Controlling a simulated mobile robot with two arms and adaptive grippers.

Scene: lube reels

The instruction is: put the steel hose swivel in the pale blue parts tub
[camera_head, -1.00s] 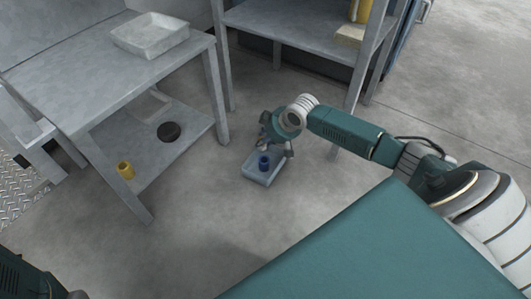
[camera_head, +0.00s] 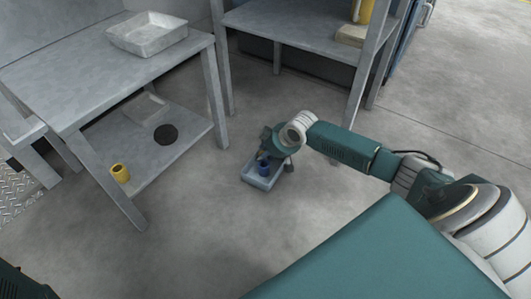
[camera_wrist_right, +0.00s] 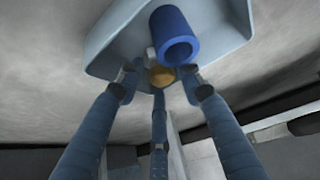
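The pale blue parts tub (camera_head: 256,180) stands on the floor, with a dark blue cylinder (camera_head: 265,168) in it. Both show in the right wrist view, the tub (camera_wrist_right: 112,42) at the top and the hollow cylinder (camera_wrist_right: 176,38) inside. My right gripper (camera_head: 275,160) is down at the tub, its fingers spread. In the wrist view my right gripper (camera_wrist_right: 160,78) has gaps between its fingertips. A small brassy, rounded piece (camera_wrist_right: 161,76) with a grey bit beside it shows between them; I cannot tell whether this is the steel hose swivel. My left gripper is out of view.
A grey bench (camera_head: 75,82) at left carries a pale tray (camera_head: 148,36). Its lower shelf holds a yellow cylinder (camera_head: 120,173) and a dark disc (camera_head: 166,134). A shelf unit (camera_head: 300,30) stands behind the tub. The floor around the tub is clear.

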